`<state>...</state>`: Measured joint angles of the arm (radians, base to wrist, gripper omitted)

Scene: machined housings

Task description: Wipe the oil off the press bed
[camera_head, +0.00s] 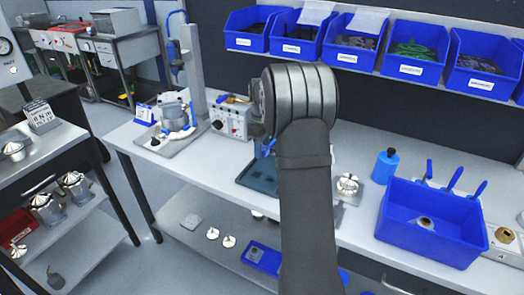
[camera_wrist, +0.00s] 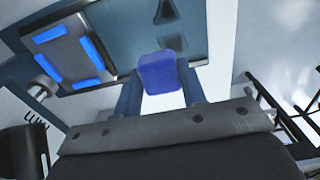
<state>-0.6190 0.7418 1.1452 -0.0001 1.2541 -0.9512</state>
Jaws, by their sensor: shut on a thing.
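My gripper (camera_wrist: 160,95) is shut on a blue block-like thing (camera_wrist: 160,73), which could be a folded cloth or sponge. In the head view my arm hides most of the gripper; a bit of blue (camera_head: 265,147) shows beside it, above a dark teal tray (camera_head: 258,184). The wrist view shows a dark teal surface (camera_wrist: 205,30) behind the held thing, with darker patches on it; I cannot tell if they are oil or shadow. The press (camera_head: 188,65) stands on the bench at left, with a grey base plate (camera_head: 160,142). No oil is clearly visible there.
A control box (camera_head: 230,120) stands between the press and my arm. To the right are a metal part (camera_head: 347,184), a blue bottle (camera_head: 386,167) and a blue bin (camera_head: 430,238). Labelled blue bins (camera_head: 357,52) line the rear shelf. The wrist view shows a blue-edged plate (camera_wrist: 70,55).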

